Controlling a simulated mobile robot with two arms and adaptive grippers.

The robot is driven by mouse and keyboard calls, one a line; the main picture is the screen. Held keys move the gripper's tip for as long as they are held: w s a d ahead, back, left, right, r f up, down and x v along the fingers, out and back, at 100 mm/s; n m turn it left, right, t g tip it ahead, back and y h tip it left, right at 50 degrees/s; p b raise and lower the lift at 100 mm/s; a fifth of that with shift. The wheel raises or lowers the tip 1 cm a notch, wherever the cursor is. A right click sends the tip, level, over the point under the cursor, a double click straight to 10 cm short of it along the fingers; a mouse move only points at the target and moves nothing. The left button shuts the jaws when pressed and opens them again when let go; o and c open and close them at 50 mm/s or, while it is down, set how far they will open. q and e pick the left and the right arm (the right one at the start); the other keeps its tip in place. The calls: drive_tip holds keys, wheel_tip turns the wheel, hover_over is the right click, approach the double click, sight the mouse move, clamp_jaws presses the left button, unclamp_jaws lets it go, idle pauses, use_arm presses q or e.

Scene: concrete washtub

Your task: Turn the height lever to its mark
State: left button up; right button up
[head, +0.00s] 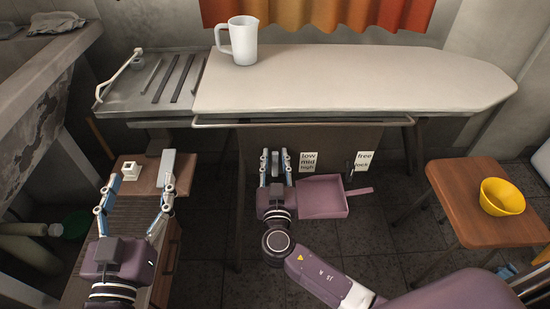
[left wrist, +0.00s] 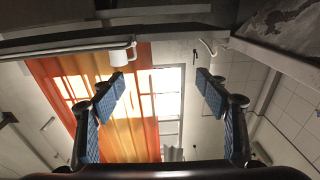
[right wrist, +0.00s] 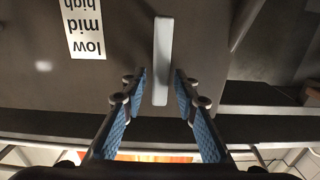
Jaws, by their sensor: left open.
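The height lever, a light grey bar (right wrist: 162,60), stands out on the dark panel under the ironing board. In the head view it shows between the fingers of my right gripper (head: 276,162). A white label (head: 309,161) reading low, mid, high is right of it; it appears upside down in the right wrist view (right wrist: 83,28). My right gripper (right wrist: 160,95) is open, with one finger on each side of the bar and small gaps visible. My left gripper (head: 140,190) is open and empty over the wooden cabinet, away from the lever.
A free/lock label (head: 364,161) with a small dark catch is right on the panel. A mauve dustpan (head: 322,197) is beside my right gripper. A white jug (head: 243,42) stands on the ironing board (head: 350,80). A yellow bowl (head: 502,196) sits on a stool (head: 458,190).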

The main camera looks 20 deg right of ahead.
clamp_jaws()
